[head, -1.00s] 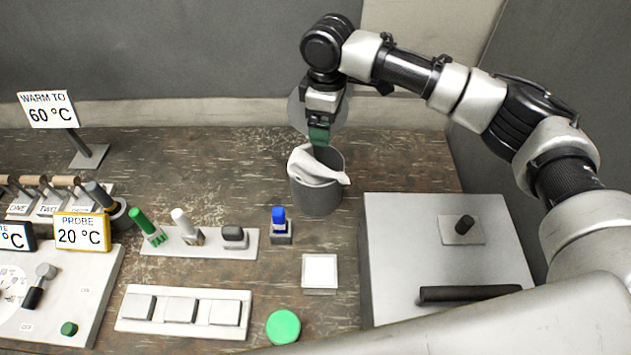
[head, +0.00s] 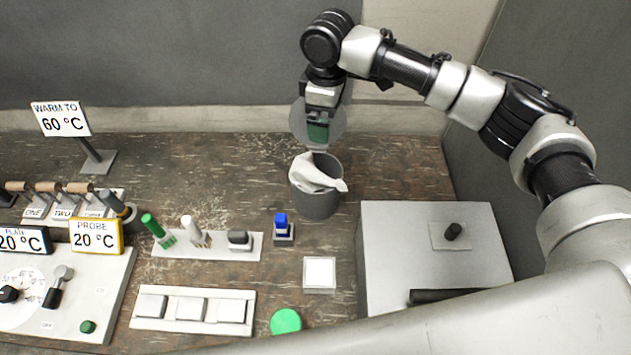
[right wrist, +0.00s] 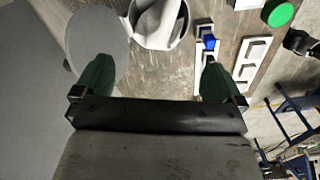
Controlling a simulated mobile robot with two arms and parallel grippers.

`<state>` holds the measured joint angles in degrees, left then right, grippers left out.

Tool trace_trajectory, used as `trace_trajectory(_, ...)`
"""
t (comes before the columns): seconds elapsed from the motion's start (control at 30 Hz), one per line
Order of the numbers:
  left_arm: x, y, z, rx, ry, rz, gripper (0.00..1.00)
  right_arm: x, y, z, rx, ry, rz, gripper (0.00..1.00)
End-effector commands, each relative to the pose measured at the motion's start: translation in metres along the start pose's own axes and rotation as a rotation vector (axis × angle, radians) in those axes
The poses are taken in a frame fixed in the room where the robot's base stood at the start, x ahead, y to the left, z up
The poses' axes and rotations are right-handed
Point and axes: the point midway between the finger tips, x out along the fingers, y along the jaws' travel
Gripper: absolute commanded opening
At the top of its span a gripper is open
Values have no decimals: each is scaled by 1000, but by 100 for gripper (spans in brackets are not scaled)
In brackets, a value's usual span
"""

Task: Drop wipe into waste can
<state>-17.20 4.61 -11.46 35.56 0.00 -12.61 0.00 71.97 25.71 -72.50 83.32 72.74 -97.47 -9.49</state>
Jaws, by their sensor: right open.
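The white wipe (head: 315,175) lies in the mouth of the grey waste can (head: 317,204), part of it draped over the rim. In the right wrist view the wipe (right wrist: 158,18) also shows in the can (right wrist: 150,42) at the top. My right gripper (head: 318,132) is above and just behind the can, apart from the wipe. Its green fingers (right wrist: 157,75) are spread wide with nothing between them. My left gripper is not in view.
A round grey lid-like disc (right wrist: 97,38) is beside the can. A grey box (head: 400,240) stands to the right. The bench behind the can is clear.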

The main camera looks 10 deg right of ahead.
Motion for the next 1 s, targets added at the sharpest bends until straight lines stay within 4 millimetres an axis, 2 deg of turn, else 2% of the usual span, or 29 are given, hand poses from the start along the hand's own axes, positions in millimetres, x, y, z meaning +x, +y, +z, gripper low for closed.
trace_trajectory(0.07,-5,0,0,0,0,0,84,-4,0,0,0,-1,-1,100)
trace_trajectory(0.33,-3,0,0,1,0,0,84,-3,0,0,0,0,0,100)
trace_trajectory(0.47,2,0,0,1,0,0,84,-11,0,-1,0,2,2,100)
trace_trajectory(0.57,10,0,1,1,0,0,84,-26,0,-1,0,3,4,100)
trace_trajectory(0.8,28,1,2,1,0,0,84,-74,0,-1,0,3,3,100)
trace_trajectory(1.0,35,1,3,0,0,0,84,-103,0,0,0,1,1,100)
